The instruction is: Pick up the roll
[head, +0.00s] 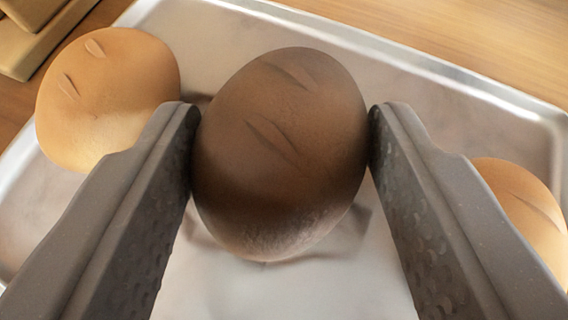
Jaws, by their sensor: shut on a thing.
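A dark brown roll (282,160) with slashes on its top is in the middle of the head view. My gripper (281,125) is shut on it, with one finger pressed against its left side and the other against its right. The roll is over a silvery metal tray (420,62). I cannot tell whether its underside touches the tray. Two lighter golden rolls are also on the tray: one at the left (105,98), and one at the right (522,208), partly hidden behind my right finger.
The tray has a raised rim along the back and right. A wooden surface (470,30) lies beyond it. A tan wooden object (30,35) stands at the upper left, cut off by the picture edge. The tray behind the dark roll is bare.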

